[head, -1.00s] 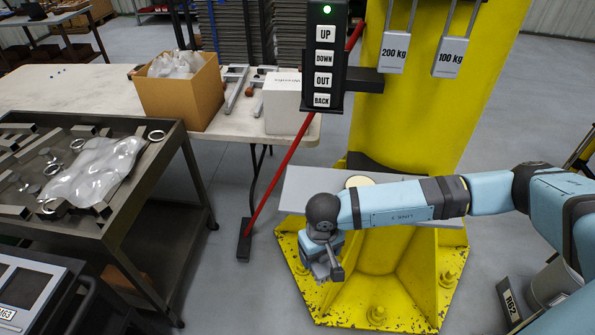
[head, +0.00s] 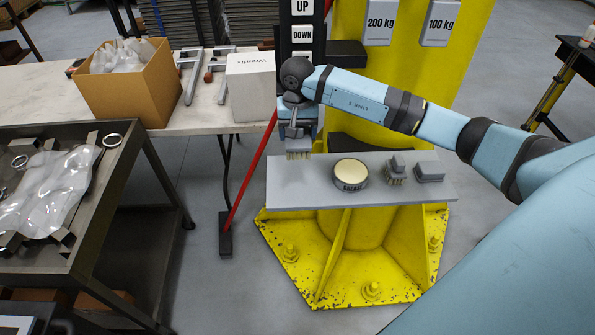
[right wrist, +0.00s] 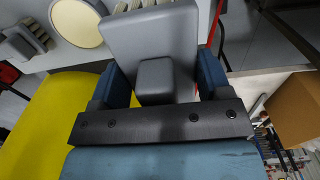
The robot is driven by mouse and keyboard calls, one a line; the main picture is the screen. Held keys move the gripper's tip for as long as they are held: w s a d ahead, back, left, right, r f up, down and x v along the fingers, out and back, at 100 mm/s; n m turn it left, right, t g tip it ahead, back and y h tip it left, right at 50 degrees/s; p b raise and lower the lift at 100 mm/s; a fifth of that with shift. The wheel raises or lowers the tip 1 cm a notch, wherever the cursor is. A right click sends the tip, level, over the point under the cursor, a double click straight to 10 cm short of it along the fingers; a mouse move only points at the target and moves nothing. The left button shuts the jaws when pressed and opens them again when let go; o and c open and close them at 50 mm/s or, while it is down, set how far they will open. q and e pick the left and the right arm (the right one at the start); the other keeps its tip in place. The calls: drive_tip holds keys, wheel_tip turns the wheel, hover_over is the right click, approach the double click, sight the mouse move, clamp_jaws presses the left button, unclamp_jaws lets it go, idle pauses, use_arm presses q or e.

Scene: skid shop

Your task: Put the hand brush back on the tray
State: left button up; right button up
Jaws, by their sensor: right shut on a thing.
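My right gripper (head: 297,131) is shut on a grey hand brush (head: 298,146), bristles pointing down. In the right wrist view the brush's grey body (right wrist: 152,45) sits between the blue fingers. The tray (head: 300,195) is a flat grey plate on the yellow column. The held brush shows at the tray's back left edge; I cannot tell whether the bristles touch it. A round tin (head: 350,176) with a pale top stands mid-tray. A second brush (head: 396,170) and a grey block-like item (head: 430,171) are at its right. My left gripper is not in view.
The yellow column (head: 400,90) and a dark button panel (head: 302,40) rise close behind my gripper. A red pole (head: 250,165) slants left of the tray. A cardboard box (head: 130,85) and white box (head: 250,85) stand on a table. The tray's front left is bare.

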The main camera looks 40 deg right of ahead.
wheel_tip(320, 180, down, 14)
drive_tip(key=shift+f+p, duration=0.25)
drive_tip(key=shift+p, duration=0.9)
drive_tip(key=shift+f, duration=0.1)
drive_tip(key=shift+f+b, duration=0.25)
drive_tip(key=shift+b, duration=0.05)
drive_tip(key=o, duration=1)
drive_tip(key=shift+r, duration=0.1)
drive_tip(key=shift+c, duration=0.2)
